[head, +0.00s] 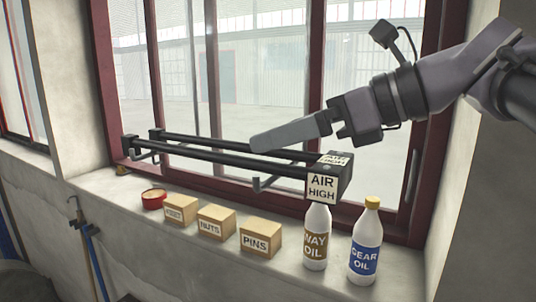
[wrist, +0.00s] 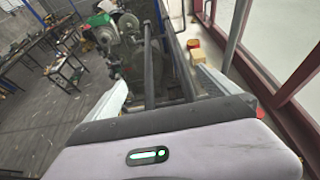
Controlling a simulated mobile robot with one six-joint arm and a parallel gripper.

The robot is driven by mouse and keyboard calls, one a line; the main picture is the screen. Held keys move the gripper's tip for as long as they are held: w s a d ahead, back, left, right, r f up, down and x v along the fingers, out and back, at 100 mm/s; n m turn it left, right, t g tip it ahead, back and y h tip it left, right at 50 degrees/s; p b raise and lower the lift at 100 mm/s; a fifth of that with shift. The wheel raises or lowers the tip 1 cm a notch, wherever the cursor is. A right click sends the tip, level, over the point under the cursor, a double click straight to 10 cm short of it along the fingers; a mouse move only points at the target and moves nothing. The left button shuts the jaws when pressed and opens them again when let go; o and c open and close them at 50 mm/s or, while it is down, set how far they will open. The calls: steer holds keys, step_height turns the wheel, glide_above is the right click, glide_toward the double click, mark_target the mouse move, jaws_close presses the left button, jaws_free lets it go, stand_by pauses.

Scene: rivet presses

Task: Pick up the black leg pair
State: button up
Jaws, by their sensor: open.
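The black leg pair (head: 215,158) is two long parallel black bars in the head view, with small hooks below. They run along the window above the sill, from small end pieces at left to a black block labelled AIR HIGH (head: 322,187) at right. My gripper (head: 258,143) reaches in from the right, its long grey fingers over the bars near the block end. In the wrist view my gripper (wrist: 161,77) is open, one finger on each side. The dark bars (wrist: 149,70) show between the fingers. Whether the fingers touch them cannot be told.
On the sill (head: 200,255) stand a red tin (head: 154,199), small boxes including NUTS (head: 215,223) and PINS (head: 261,240), a WAY OIL bottle (head: 316,240) and a GEAR OIL bottle (head: 365,245). The dark red window frame (head: 205,187) is close behind the bars.

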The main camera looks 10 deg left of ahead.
mark_target(234, 149)
steer(key=w+p+x, duration=0.1)
steer(key=x, duration=1)
steer(key=shift+a+f, duration=0.15)
steer(key=shift+f, duration=0.05)
steer(key=shift+s+r, duration=0.1)
steer(key=shift+s, duration=0.05)
steer(key=shift+c, duration=1.1)
steer(key=c, duration=1.6)
